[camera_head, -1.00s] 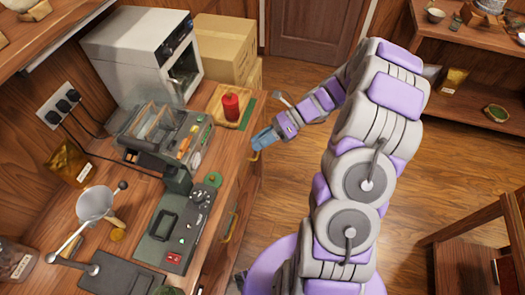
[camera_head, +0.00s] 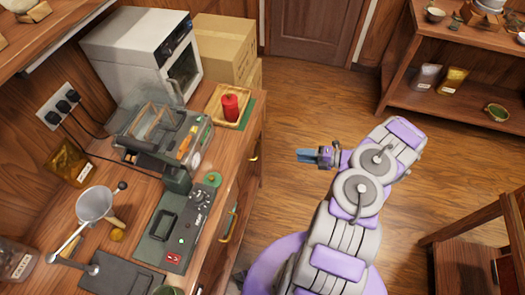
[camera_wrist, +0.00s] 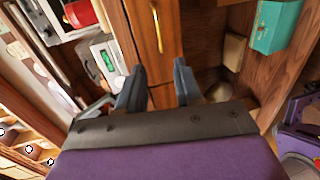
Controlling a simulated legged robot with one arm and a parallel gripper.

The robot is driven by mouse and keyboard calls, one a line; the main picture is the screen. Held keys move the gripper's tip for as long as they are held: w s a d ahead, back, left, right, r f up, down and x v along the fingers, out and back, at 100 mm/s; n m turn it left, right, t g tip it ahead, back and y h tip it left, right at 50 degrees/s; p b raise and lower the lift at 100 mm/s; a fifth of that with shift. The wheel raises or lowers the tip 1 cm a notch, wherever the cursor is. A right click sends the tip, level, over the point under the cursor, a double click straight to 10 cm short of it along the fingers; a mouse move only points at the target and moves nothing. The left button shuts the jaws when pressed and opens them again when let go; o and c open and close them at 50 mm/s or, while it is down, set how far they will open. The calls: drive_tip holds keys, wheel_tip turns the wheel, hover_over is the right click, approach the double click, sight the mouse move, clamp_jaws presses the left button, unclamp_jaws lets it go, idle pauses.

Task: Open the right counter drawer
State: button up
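The counter (camera_head: 142,215) runs along the left of the head view. The right drawer's gold handle (camera_head: 254,157) is on its front near the far end, and the drawer looks shut. A gold handle (camera_wrist: 157,27) on a brown drawer front (camera_wrist: 145,45) also shows in the wrist view, ahead of the fingers. My gripper (camera_head: 308,156) is over the floor to the right of the counter, apart from the handle. In the wrist view my gripper (camera_wrist: 158,88) has its two fingers spread with nothing between them.
A second handle (camera_head: 231,224) is nearer on the counter front. A teal box (camera_wrist: 276,25) lies in an open space below the drawer. The floor (camera_head: 300,195) beside the counter is clear.

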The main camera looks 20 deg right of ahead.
drive_tip(key=b+x, duration=0.3)
drive_tip(key=x, duration=1.4)
drive_tip(key=shift+w+a, duration=0.1)
drive_tip(key=shift+a, duration=0.05)
drive_tip(key=c, duration=0.6)
clamp_jaws()
drive_tip(key=shift+f, duration=0.15)
